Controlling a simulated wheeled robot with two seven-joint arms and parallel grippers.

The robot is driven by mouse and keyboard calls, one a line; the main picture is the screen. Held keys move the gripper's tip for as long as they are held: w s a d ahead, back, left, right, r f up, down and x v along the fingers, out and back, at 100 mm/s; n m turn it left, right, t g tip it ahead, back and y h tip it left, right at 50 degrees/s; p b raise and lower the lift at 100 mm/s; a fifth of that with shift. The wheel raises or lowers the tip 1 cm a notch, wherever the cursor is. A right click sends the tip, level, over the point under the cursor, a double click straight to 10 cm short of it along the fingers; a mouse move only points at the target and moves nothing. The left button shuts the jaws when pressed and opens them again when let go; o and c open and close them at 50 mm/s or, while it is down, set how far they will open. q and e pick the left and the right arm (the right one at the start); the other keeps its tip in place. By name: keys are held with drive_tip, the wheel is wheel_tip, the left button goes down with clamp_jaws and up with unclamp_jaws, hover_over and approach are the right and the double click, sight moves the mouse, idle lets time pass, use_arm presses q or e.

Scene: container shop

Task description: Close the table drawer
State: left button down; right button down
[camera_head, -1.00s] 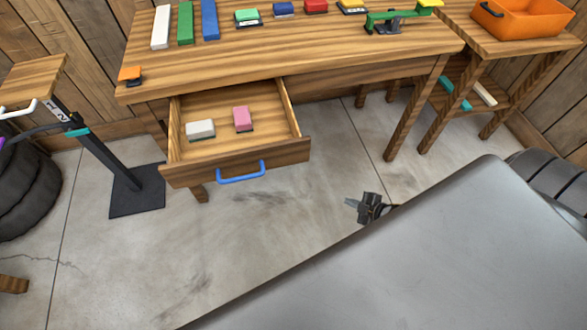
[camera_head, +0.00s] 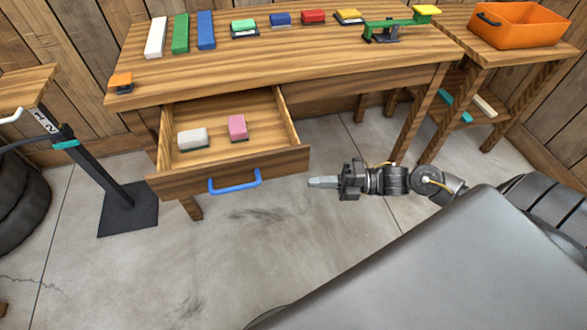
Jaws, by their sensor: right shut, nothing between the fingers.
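The wooden table drawer (camera_head: 285,164) is pulled out from under the wooden table (camera_head: 290,65). Its front has a blue handle (camera_head: 235,183). A white block (camera_head: 193,139) and a pink block (camera_head: 237,127) lie inside it. My right gripper (camera_head: 312,182) is shut and empty, pointing left. In the picture it is just right of the drawer front's right end, with a small gap between them. My left gripper is not in view.
Several coloured blocks and a green balance (camera_head: 398,24) stand on the tabletop. An orange bin (camera_head: 518,25) sits on a side table at the right. A black-based stand (camera_head: 128,210) is left of the drawer. The floor before the drawer is clear.

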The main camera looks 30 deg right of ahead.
sight(294, 170)
drive_tip(key=w+a, duration=0.1)
drive_tip(key=w, duration=0.1)
drive_tip(key=w+a, duration=0.1)
drive_tip(key=w, duration=0.1)
drive_tip(key=w+a, duration=0.1)
drive_tip(key=a, duration=0.1)
drive_tip(key=shift+w, duration=0.4)
drive_tip(key=shift+w+d, duration=0.1)
drive_tip(key=shift+w, duration=0.25)
